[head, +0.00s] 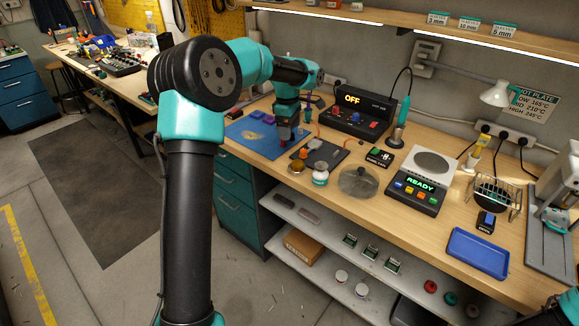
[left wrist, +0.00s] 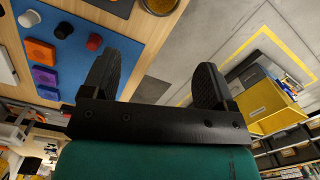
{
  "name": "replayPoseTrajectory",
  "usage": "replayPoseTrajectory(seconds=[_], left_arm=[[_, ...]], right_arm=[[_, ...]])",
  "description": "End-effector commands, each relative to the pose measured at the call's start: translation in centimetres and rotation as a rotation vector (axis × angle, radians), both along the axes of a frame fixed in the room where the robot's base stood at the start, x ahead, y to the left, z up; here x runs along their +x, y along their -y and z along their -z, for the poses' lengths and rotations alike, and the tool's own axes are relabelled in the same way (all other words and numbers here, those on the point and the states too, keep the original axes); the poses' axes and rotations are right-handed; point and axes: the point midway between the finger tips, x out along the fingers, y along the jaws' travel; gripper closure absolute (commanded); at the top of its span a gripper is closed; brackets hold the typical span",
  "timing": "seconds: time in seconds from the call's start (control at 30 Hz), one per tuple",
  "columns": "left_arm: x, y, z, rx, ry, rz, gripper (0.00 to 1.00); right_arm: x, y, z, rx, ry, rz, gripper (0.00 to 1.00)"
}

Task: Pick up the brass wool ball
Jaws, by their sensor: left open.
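A small brass-brown round thing (head: 296,167), which looks like the brass wool in a low round holder, sits near the bench's front edge, left of a white-and-red jar. The ball's outline is too small to make out. A round dish with brown contents (left wrist: 160,4) is cut off at the top of the left wrist view. My left gripper (head: 287,140) points down over the blue mat (head: 243,133), behind and left of the brass-brown thing. In the left wrist view my left gripper (left wrist: 157,75) has its fingers wide apart with nothing between them. My right gripper is not in view.
Orange and purple blocks (left wrist: 41,52) and small knobs (left wrist: 63,30) lie on the mat near my left gripper. A blue tray (head: 478,236) lies farther right.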

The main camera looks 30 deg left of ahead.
Motion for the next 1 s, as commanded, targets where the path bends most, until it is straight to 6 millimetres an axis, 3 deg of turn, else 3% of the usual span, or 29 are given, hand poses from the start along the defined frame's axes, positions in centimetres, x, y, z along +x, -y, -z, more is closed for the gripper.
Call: replayPoseTrajectory(seconds=[0.1,0.2,0.57,0.77,1.0], left_arm=[[1.3,2.6,-2.7,0.044,-0.004,-0.041,0.21],[1.6,3.5,-3.6,0.062,-0.008,-0.066,0.21],[1.6,3.6,-3.7,0.066,-0.008,-0.073,0.21],[1.6,3.5,-1.9,0.066,-0.011,-0.073,0.21],[1.6,3.6,2.2,0.065,-0.011,-0.072,0.21]], right_arm=[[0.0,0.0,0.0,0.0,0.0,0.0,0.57],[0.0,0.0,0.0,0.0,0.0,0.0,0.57],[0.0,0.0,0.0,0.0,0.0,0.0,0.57],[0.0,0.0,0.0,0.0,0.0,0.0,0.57],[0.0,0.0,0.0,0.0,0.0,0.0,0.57]])
